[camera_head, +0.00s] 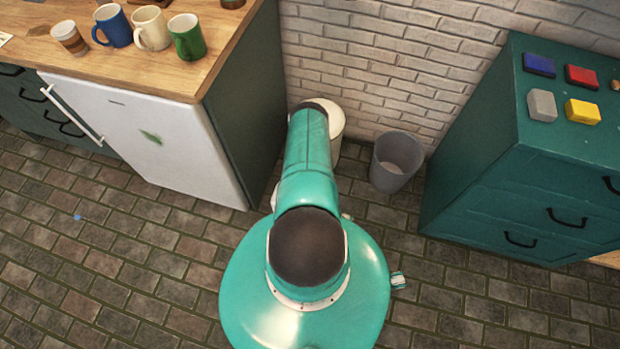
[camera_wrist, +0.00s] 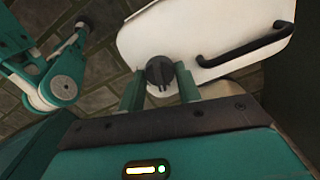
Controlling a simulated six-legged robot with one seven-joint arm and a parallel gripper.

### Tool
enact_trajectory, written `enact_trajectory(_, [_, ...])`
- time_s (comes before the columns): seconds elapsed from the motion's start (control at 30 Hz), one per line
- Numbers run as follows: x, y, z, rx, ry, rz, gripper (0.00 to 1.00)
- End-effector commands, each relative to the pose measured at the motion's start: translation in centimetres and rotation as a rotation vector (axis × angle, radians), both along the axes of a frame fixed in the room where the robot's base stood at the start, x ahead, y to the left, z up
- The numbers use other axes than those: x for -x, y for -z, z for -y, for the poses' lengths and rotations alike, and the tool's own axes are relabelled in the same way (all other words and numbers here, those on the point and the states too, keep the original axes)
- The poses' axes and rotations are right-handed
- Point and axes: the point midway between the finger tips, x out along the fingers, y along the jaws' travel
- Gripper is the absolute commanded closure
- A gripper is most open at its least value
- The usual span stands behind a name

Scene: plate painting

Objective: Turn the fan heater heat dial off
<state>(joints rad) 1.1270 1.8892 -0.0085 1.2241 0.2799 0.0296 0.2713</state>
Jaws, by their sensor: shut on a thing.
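The fan heater (camera_wrist: 212,35) shows in the wrist view as a white body with a black bar handle (camera_wrist: 245,46). Its dark round heat dial (camera_wrist: 160,72) is at the near left end of the white top. My gripper (camera_wrist: 159,80) has its two green fingers on either side of the dial, shut on it. The dial's markings are too small to read. In the head view, my arm hides the gripper and the dial. A white rounded thing (camera_head: 336,122) shows partly behind my arm there; I cannot tell whether it is the heater.
In the head view, a grey bin (camera_head: 397,160) stands by the brick wall. A green drawer cabinet (camera_head: 530,190) with coloured blocks is at the right. A wooden counter (camera_head: 95,62) with several mugs and a white fridge door (camera_head: 150,140) are at the left. Brick floor lies open around me.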

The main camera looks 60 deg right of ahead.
Motion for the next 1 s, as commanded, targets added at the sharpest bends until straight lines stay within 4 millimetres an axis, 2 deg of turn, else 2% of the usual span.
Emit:
enact_trajectory(0.4, [-0.07,-0.02,0.04,0.001,-0.235,0.001,0.89])
enact_trajectory(1.0, [-0.02,-0.01,-0.01,0.0,-0.278,0.0,0.89])
